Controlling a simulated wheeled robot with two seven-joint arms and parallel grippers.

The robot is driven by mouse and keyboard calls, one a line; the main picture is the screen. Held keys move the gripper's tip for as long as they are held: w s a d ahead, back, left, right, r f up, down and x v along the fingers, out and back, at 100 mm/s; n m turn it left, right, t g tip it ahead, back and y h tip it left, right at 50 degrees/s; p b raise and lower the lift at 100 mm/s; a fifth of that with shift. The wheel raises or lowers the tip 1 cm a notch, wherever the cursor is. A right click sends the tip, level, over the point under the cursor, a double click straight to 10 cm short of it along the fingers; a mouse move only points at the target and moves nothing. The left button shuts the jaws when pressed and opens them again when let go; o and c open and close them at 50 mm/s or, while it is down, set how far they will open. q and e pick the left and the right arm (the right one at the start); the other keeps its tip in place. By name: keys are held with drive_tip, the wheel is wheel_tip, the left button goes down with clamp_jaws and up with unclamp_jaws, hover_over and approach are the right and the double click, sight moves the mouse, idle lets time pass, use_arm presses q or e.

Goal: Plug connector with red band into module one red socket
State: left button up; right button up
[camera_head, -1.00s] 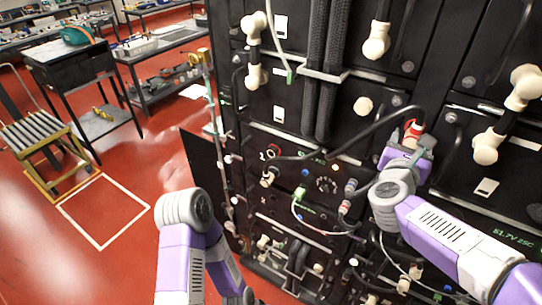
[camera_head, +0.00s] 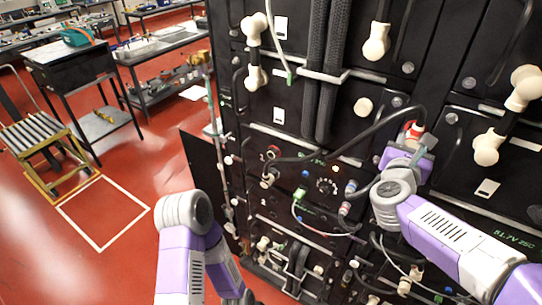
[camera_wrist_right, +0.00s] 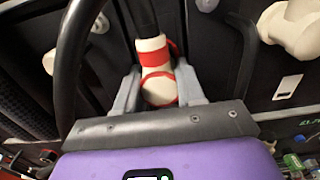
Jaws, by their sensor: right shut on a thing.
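The connector is off-white with a red band (camera_head: 415,131); a thick black cable runs from it to the left. In the right wrist view the connector (camera_wrist_right: 153,52) stands between the two grey fingers, with its red band and a red ring lower down. Whether that ring belongs to a socket I cannot tell. My right gripper (camera_head: 420,140) is shut on the connector, close to the black panel; the wrist view shows it too (camera_wrist_right: 158,88). The connector's tip and what lies behind it are hidden. My left arm shows at bottom centre, but its gripper does not.
Off-white plugs (camera_head: 377,40) and (camera_head: 487,148) stick out around my right arm. Loose cables hang below. A workbench (camera_head: 75,62) and open red floor lie to the left.

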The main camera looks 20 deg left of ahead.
drive_tip(key=shift+s, duration=0.1)
drive_tip(key=shift+s+a+b, duration=0.2)
drive_tip(key=shift+s+b, duration=0.15)
drive_tip(key=shift+s, duration=0.3)
drive_tip(key=shift+s+a+b, duration=0.15)
drive_tip(key=shift+s+b, duration=0.3)
drive_tip(key=shift+s, duration=0.05)
drive_tip(key=shift+s+a, duration=0.15)
drive_tip(key=shift+s, duration=0.35)
drive_tip(key=shift+s+a+b, duration=0.15)
drive_tip(key=shift+s+b, duration=0.25)
drive_tip(key=shift+b, duration=0.1)
drive_tip(key=shift+b+v, duration=0.75)
drive_tip(key=shift+v, duration=1.25)
